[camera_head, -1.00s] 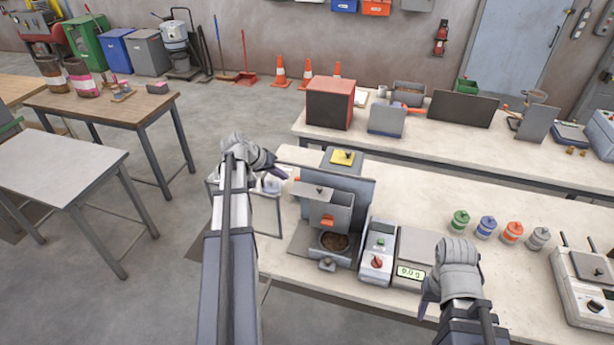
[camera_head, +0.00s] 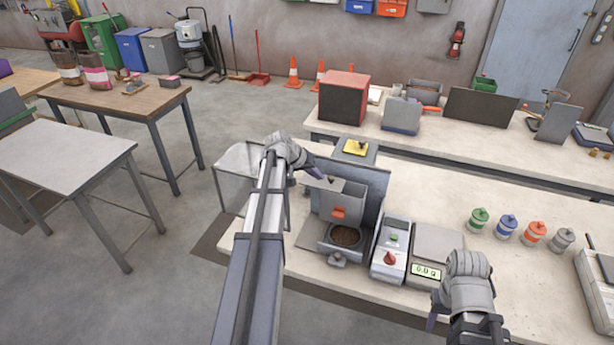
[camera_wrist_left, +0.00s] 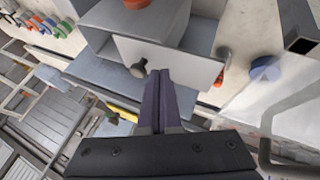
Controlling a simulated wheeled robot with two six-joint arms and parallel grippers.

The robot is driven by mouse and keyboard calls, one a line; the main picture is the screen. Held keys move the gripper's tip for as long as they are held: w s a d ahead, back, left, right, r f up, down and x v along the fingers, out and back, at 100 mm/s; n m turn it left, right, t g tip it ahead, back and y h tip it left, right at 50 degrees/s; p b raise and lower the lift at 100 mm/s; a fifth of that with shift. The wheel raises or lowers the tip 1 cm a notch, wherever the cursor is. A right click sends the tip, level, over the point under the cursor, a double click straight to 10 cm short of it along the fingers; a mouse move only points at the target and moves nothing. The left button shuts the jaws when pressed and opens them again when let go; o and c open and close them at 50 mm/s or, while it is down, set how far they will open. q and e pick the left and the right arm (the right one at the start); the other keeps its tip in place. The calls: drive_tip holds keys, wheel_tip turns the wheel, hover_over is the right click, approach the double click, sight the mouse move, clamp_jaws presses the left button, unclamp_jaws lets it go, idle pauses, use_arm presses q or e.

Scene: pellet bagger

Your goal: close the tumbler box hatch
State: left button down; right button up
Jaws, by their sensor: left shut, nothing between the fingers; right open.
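The grey bagging machine stands on the bench in the head view, with an orange patch on its grey box (camera_head: 340,213) and brown pellets (camera_head: 346,236) below. A flat pale lid (camera_wrist_left: 185,62) with a dark knob (camera_wrist_left: 138,70) is on top. A clear panel in a grey frame (camera_head: 234,185) stands out at the machine's left; I cannot tell which piece is the tumbler box hatch. My left gripper (camera_head: 317,172) is shut and empty, its fingertips (camera_wrist_left: 160,76) close beside the knob; contact is unclear. My right gripper (camera_head: 434,318) is open near the bench's front edge.
A control box with a red knob (camera_head: 389,258) and a scale (camera_head: 437,243) stand right of the machine. Several coloured jars (camera_head: 506,226) stand farther right. The clear panel also shows near my left fingers in the wrist view (camera_wrist_left: 290,108).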

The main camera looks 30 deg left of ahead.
use_arm(q)
drive_tip(key=shift+w+d, duration=0.25)
drive_tip(key=shift+d, duration=0.2)
approach(344, 181)
drive_tip(key=w+d+f, duration=0.1)
drive_tip(key=d+f, duration=0.3)
drive_tip(key=d, duration=0.1)
drive_tip(key=shift+w+a+r, duration=0.15)
drive_tip(key=shift+w+a, duration=0.05)
drive_tip(key=shift+a, duration=0.15)
